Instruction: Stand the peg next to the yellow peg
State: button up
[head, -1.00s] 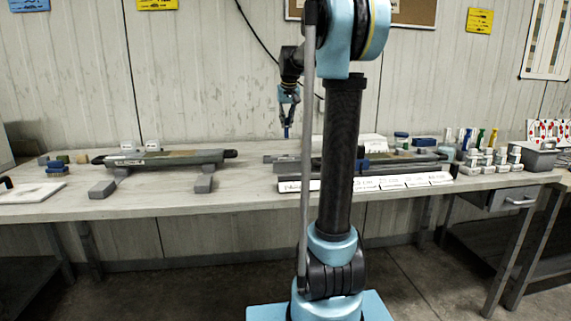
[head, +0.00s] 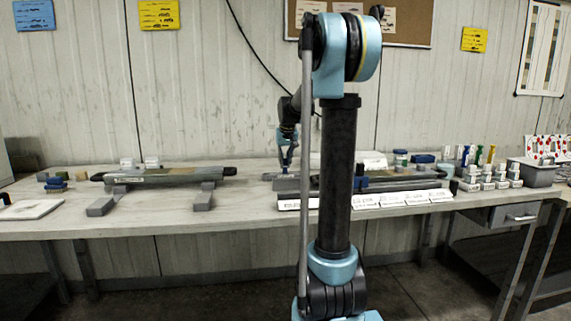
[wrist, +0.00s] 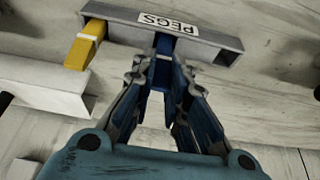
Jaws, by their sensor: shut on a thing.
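In the wrist view, my gripper (wrist: 166,85) is shut on a blue peg (wrist: 164,46). The peg's far end overlaps the grey rack (wrist: 218,53) labelled PEGS. I cannot tell whether it touches the rack. The yellow peg (wrist: 83,50), with a pale band, is at the left end of the same rack, left of the blue peg with a gap between them. In the head view, my gripper (head: 287,160) is low over the bench, left of my column. The fingers hide part of the blue peg.
A white block (wrist: 45,88) lies near the yellow peg in the wrist view. On the bench, a long core liner (head: 165,175) rests on grey blocks at left. White label cards (head: 392,199) line the front edge. Small bottles and a grey bin (head: 531,173) stand at right.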

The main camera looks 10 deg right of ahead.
jog(key=shift+f, duration=0.15)
jog(key=o, duration=0.8)
jog(key=v, duration=1.2)
jog(key=shift+s, duration=0.1)
